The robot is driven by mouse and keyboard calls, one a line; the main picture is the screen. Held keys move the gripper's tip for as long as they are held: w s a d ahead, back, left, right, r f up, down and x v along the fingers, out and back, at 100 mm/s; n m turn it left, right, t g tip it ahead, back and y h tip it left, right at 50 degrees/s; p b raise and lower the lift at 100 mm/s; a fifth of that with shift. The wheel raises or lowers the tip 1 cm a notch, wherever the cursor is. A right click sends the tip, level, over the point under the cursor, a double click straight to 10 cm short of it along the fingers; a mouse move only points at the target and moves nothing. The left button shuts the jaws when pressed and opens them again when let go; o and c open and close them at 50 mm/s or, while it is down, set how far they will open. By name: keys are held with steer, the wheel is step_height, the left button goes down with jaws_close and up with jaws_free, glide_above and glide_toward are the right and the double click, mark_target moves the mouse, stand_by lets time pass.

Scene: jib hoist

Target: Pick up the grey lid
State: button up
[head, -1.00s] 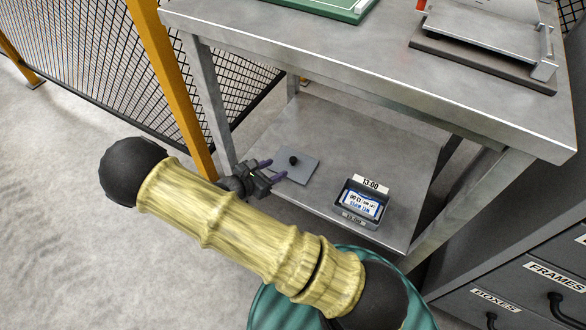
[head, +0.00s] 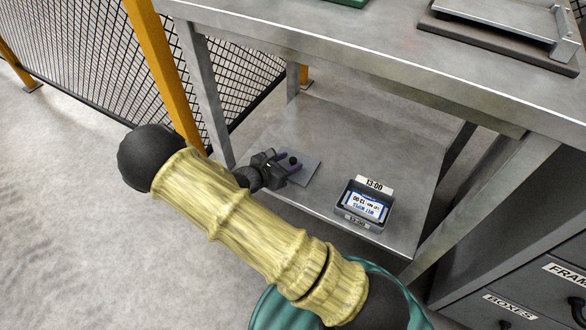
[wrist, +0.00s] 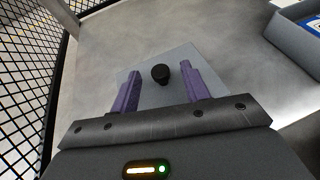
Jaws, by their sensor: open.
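The grey lid (head: 308,171) is a flat square plate with a black knob, lying on the lower shelf (head: 345,132) of the metal bench. In the wrist view the lid (wrist: 178,60) lies flat, and its black knob (wrist: 160,74) stands between the tips of my two purple fingers. My gripper (head: 290,166) is open; it also shows in the wrist view (wrist: 160,82), with a gap between each finger and the knob. The near part of the lid is hidden by my gripper. I cannot tell the exact height of the fingertips over the plate.
A grey box marked 13:00 (head: 362,206) with a blue and white pack stands right of the lid. The bench top (head: 400,58) overhangs the shelf. A bench leg (head: 210,95), a yellow post (head: 160,75) and mesh fence are left. Drawers (head: 540,285) stand at right.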

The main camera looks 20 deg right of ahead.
steer(key=shift+b+x, duration=0.65)
steer(key=shift+x, duration=0.5)
steer(key=shift+w+d+f, duration=0.1)
steer(key=shift+w+d, duration=0.05)
steer(key=shift+d, duration=0.1)
steer(key=shift+c, duration=0.5)
jaws_close()
